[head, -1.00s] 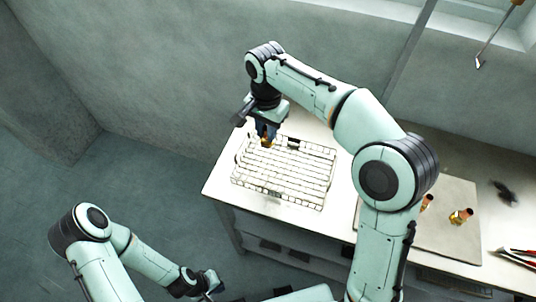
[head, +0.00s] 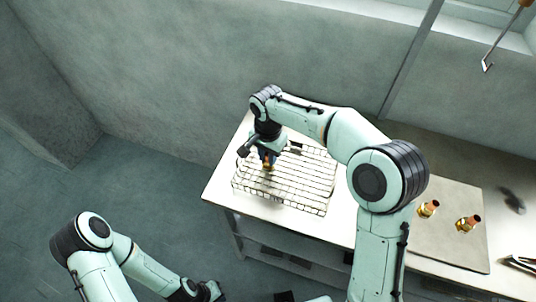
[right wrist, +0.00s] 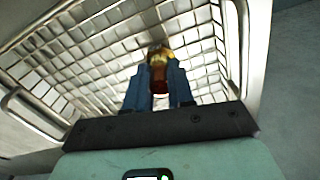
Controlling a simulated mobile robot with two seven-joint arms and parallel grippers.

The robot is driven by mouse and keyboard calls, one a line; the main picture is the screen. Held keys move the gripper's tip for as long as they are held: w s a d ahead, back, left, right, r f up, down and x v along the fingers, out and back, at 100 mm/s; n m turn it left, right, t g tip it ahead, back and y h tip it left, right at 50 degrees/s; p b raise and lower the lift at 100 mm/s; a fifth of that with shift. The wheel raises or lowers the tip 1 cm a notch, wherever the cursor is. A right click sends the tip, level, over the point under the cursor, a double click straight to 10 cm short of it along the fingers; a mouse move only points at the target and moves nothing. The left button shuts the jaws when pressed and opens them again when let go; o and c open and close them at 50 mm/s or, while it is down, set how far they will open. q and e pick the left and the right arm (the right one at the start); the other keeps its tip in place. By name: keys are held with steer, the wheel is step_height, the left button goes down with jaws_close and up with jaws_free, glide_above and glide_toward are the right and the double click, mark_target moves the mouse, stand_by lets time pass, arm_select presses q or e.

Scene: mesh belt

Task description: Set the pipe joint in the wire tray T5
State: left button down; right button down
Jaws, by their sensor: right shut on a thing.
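My right gripper (head: 268,156) is shut on a brass-and-copper pipe joint (head: 268,167) and holds it over the left part of a wire tray (head: 318,206). In the right wrist view, the pipe joint (right wrist: 160,56) is between the blue fingers of the gripper (right wrist: 158,76), with the tray's mesh (right wrist: 90,50) behind it. I cannot tell whether the joint touches the mesh. The tray lies on the pale table and has a dark tag at its far side, too small to read. My left gripper (head: 212,291) hangs low at the bottom, away from the table; its jaws are unclear.
A pliers-like tool (head: 522,263) and a dark blurred item (head: 513,200) lie at the right. The wall stands behind the table (head: 222,187).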

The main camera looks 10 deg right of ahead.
steer(key=shift+f, duration=0.15)
steer(key=c, duration=1)
jaws_free()
steer(key=shift+r, duration=0.3)
arm_select(q)
steer(key=shift+w+r+p, duration=0.95)
steer(key=shift+w+r, duration=0.05)
steer(key=shift+r, duration=0.25)
arm_select(e)
step_height(320, 180, up, 12)
steer(key=shift+f, duration=0.1)
